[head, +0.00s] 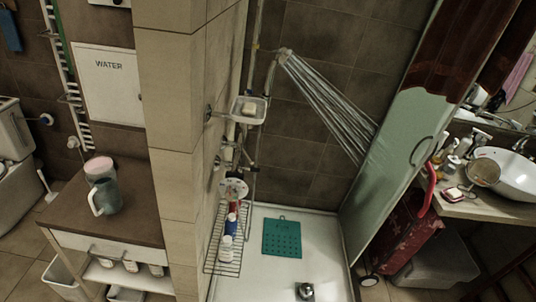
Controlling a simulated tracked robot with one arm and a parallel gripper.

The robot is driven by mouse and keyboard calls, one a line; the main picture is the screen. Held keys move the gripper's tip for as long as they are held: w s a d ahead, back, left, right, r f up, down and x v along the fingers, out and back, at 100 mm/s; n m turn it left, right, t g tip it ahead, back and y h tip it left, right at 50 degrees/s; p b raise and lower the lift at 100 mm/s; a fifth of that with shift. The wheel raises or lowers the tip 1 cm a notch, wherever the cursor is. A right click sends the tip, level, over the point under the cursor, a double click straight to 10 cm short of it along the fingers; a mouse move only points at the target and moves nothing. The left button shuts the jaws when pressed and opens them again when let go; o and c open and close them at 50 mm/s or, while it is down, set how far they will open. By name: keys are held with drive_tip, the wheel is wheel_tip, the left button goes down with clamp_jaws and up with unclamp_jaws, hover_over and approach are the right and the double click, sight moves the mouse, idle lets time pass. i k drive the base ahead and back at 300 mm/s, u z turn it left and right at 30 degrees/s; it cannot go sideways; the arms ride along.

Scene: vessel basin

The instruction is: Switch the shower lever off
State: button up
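The shower head (285,54) is at the top of the stall, and water (325,100) sprays from it down to the right. The shower fittings are on the tiled wall at the stall's left. A metal mixer (230,155) sits below the soap dish, and a round pale metal disc (233,188) is just under it. The lever is too small to tell apart from these fittings, so its position is unclear. My gripper is not in view.
A soap dish (248,110) and a wire rack (224,258) with bottles jut from the wall. A green mat (282,238) lies on the white shower tray (245,285). A glass panel (395,150) bounds the right. A cabinet (110,195) holding a jug stands left.

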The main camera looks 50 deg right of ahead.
sight(241, 146)
drive_tip(key=z, duration=1.15)
drive_tip(key=i, duration=1)
drive_tip(key=z, duration=1.05)
drive_tip(key=k, duration=0.8)
drive_tip(key=u, duration=0.45)
